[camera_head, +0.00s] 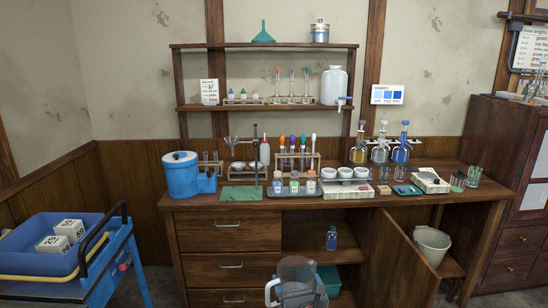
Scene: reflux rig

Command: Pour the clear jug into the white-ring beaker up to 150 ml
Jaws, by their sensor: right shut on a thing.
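At the bottom centre, low in front of the bench, is a grey, see-through shape with a pale handle at its left, which looks like the clear jug (300,292). My right gripper (297,272) is there, shut on it; its fingers are hard to make out against the jug. Any liquid level in it cannot be read. Small glass beakers (384,175) stand on the right half of the bench top, well apart from my gripper. Their ring colours are too small to tell, so I cannot pick out the white-ring one. My left gripper is not in view.
The wooden bench (225,216) holds a blue tub (181,174), tube racks, a dark tray (290,193) of bottles, and stoppered flasks (380,152). A cabinet door (405,262) stands open beside a bucket (431,245). A blue cart (40,262) is at left.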

